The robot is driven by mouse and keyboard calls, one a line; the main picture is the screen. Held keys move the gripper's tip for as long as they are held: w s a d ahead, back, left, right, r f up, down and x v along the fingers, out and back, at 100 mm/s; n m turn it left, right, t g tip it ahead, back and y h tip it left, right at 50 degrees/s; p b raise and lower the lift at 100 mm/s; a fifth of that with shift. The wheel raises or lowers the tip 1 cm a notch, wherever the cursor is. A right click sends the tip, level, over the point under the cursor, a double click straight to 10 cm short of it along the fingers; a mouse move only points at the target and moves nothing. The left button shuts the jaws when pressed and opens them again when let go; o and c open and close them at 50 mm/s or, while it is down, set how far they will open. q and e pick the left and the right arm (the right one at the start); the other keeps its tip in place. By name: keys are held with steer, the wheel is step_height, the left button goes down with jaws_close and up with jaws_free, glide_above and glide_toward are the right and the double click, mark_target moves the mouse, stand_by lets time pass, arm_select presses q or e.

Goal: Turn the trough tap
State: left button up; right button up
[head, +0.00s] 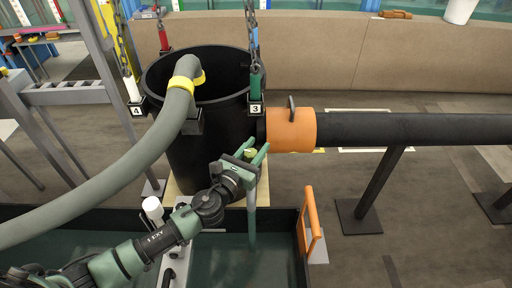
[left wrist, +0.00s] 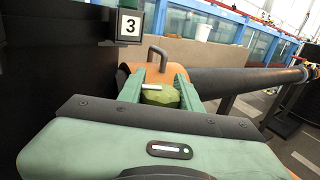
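The trough tap shows as a yellow-green knob (head: 250,153) above a green pipe (head: 251,222) that runs down into the dark trough (head: 285,215). In the left wrist view the rounded green knob (left wrist: 160,97) has a pale strip on top. My left gripper (head: 253,153) has its two green fingers on either side of the knob. In the left wrist view the knob fills the gap between the fingers (left wrist: 161,90), and they look closed on it. The fingers hide the knob's sides. My right gripper is in neither view.
A black barrel (head: 205,150) stands behind the tap, with hanging chains, number tags and a grey hose (head: 120,175) around it. A black pipe (head: 420,128) with an orange collar (head: 291,132) leads right. An orange handle (head: 312,220) stands at the trough's right edge.

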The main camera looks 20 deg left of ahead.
arm_select(q)
jaws_close()
steer(key=shift+r+n+y+p, duration=0.1)
steer(key=shift+n+y+p, duration=0.25)
steer(key=shift+y, duration=0.25)
steer(key=shift+a+n+t+y+p, duration=0.15)
steer(key=shift+n+t+y+p, duration=0.15)
steer(key=shift+n+y, duration=0.4)
steer(key=n+y, duration=0.1)
steer(key=y, duration=0.1)
steer(key=n+y+p, duration=0.1)
steer(key=y, duration=0.1)
steer(key=shift+a, duration=0.3)
steer(key=shift+s+a+n+g+y+b, duration=0.15)
steer(key=shift+a+n+g+y, duration=0.15)
steer(key=shift+n+g+y, duration=0.75)
steer(key=shift+s+a+n+g+y+b, duration=0.15)
steer(key=shift+a+n+g+y, duration=0.15)
steer(key=shift+n+y, duration=1.35)
steer(key=shift+a+n+g+y+b, duration=0.2)
steer(key=shift+n+g+y, duration=0.5)
steer(key=shift+y, duration=1.3)
steer(key=shift+a+g, duration=0.1)
steer(key=shift+g, duration=0.15)
